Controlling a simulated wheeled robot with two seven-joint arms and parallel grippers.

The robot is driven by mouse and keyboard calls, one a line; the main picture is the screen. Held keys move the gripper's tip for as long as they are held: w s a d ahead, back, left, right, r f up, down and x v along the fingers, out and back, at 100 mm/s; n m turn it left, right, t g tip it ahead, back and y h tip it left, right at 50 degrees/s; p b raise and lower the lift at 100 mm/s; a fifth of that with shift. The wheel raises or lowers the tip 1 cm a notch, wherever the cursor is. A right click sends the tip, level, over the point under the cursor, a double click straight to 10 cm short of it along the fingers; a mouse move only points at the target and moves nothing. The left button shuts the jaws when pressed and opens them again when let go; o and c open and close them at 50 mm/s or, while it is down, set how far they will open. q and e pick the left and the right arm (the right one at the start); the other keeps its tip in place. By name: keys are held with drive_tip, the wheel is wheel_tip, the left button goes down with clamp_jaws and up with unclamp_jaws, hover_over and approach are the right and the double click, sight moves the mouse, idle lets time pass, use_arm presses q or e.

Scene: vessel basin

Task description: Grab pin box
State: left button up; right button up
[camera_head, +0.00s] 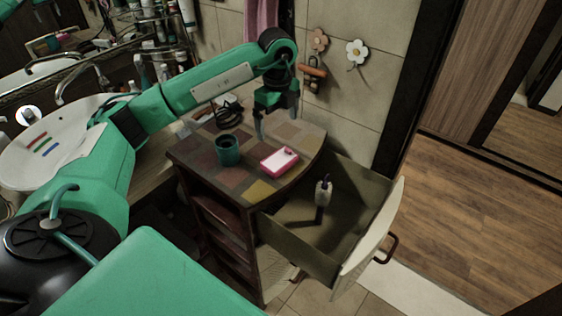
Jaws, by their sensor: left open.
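A small pink box with a white top (279,160), the only thing here that looks like the pin box, lies flat on the checkered top of the cabinet, near its front right edge. My left gripper (277,122) hangs above the back of the cabinet top, pointing down. Its fingers are apart with nothing between them. It is behind the pink box in the picture and apart from it. My right gripper does not show.
A dark green cup (227,150) stands left of the box. The drawer (362,240) is pulled open, with a pale bottle (322,196) inside. A white sink (50,150) is at left. Dark cables (229,115) lie at the back of the cabinet top. Wooden floor (480,200) at right is clear.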

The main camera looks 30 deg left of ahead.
use_arm(q)
drive_tip(key=p, duration=0.2)
hover_over(280, 159)
drive_tip(key=f, duration=0.7)
drive_tip(key=shift+a, duration=0.3)
drive_tip(key=shift+d+f, duration=0.15)
drive_tip(key=shift+f, duration=0.3)
wheel_tip(280, 159, down, 3)
drive_tip(key=shift+d+f+p, duration=0.1)
drive_tip(key=shift+f+p, duration=0.1)
drive_tip(key=shift+p, duration=0.9)
drive_tip(key=shift+f, duration=0.6)
drive_tip(key=c, duration=0.7)
